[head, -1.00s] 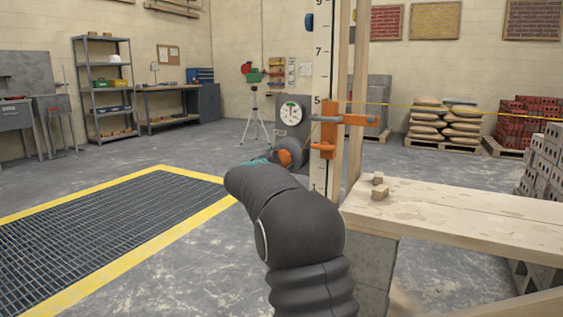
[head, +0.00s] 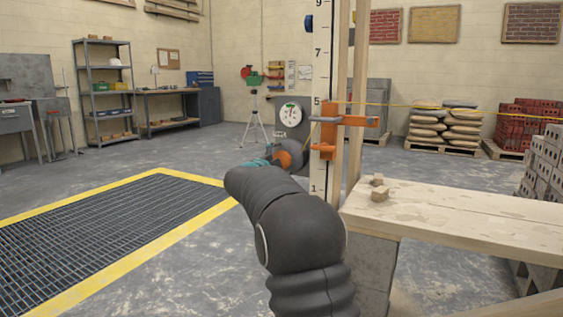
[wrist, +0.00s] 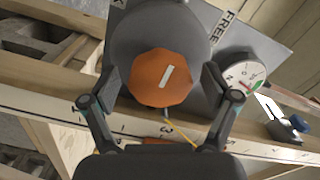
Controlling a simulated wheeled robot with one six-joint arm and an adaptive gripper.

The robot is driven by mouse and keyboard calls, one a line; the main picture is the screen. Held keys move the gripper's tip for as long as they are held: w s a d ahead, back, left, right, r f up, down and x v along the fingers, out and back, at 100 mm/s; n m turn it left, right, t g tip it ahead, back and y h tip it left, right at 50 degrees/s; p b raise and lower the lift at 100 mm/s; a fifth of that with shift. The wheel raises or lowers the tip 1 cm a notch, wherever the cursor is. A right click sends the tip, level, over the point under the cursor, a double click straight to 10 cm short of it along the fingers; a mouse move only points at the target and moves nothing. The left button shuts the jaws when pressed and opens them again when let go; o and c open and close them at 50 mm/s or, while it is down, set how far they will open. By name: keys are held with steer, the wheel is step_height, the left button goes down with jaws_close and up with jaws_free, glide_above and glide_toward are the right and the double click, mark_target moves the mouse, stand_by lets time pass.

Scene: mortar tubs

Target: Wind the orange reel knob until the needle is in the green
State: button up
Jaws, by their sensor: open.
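The orange reel knob (wrist: 160,88) is faceted with a white bar mark tilted slightly right of upright, on a dark grey round reel (wrist: 190,30). My gripper (wrist: 160,82) is open, with one finger on each side of the knob; small gaps seem to remain. In the head view the knob (head: 283,158) shows past my dark arm, beside my gripper's teal parts. The white dial (head: 290,115) stands above the reel. In the wrist view the dial (wrist: 241,78) shows a green patch at its lower right; I cannot tell exactly where the needle points.
An orange clamp (head: 328,135) sits on the numbered post, with a yellow line (head: 440,107) running right from it. A plank bench (head: 450,215) with small wood blocks stands right of my arm. A yellow-edged floor grate (head: 90,240) lies left.

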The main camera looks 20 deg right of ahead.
steer(key=shift+a, duration=0.1)
steer(key=v, duration=1.2)
stand_by(0.7)
